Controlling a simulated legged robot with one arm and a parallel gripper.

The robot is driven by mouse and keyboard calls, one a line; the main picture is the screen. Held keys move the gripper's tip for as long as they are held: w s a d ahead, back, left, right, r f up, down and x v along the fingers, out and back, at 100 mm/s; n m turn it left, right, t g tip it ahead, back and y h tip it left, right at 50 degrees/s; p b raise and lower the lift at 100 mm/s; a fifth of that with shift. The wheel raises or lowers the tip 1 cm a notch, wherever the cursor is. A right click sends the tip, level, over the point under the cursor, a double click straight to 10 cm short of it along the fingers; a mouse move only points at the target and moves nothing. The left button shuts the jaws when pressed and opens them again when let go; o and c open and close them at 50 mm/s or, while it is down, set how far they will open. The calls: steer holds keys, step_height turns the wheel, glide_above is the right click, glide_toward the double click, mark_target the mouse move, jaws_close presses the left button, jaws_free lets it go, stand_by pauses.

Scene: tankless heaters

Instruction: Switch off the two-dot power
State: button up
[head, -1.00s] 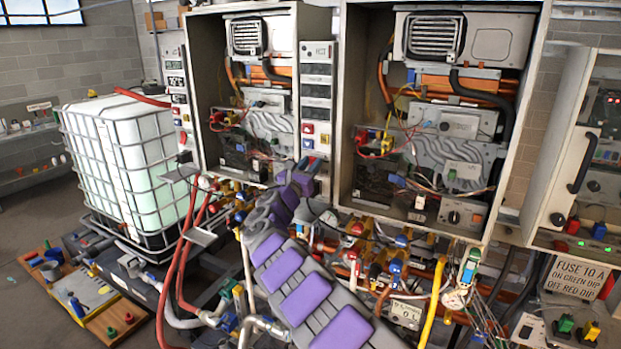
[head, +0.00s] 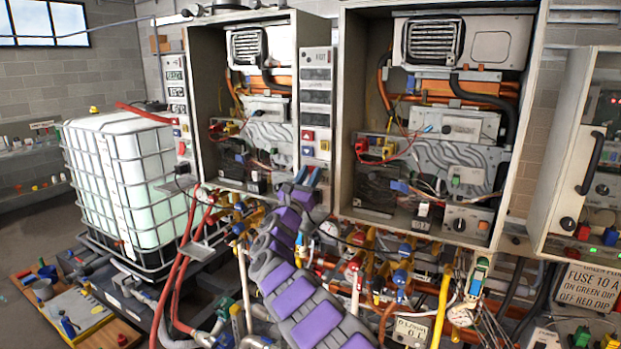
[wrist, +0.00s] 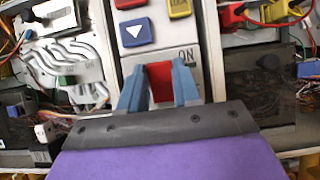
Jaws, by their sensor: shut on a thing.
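My gripper (wrist: 159,84) has blue fingers closed on the two sides of a red switch (wrist: 161,82) at the lower end of a narrow white panel (wrist: 200,58). "ON" is printed to the upper right of the switch. In the head view my gripper (head: 307,174) is at the foot of the panel strip (head: 316,80) between the two open heater cabinets. The fingers partly hide the switch.
Wiring and modules fill the left cabinet (head: 205,100) and right cabinet (head: 345,110). A caged white tank (head: 120,180) stands left. Pipes and valves crowd below.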

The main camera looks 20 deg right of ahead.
steer(key=shift+a+f, duration=0.1)
steer(key=shift+a, duration=0.05)
steer(key=o, duration=1.1)
steer(key=shift+a, duration=0.2)
steer(key=shift+c, duration=0.2)
steer(key=shift+s+d, duration=0.1)
steer(key=shift+s+a+f, duration=0.2)
steer(key=shift+s+a, duration=0.05)
steer(key=shift+a, duration=0.05)
steer(key=p+v, duration=0.1)
steer(key=v, duration=1.5)
steer(key=shift+a+f+p, duration=0.2)
steer(key=shift+a+p, duration=0.05)
steer(key=shift+p, duration=0.1)
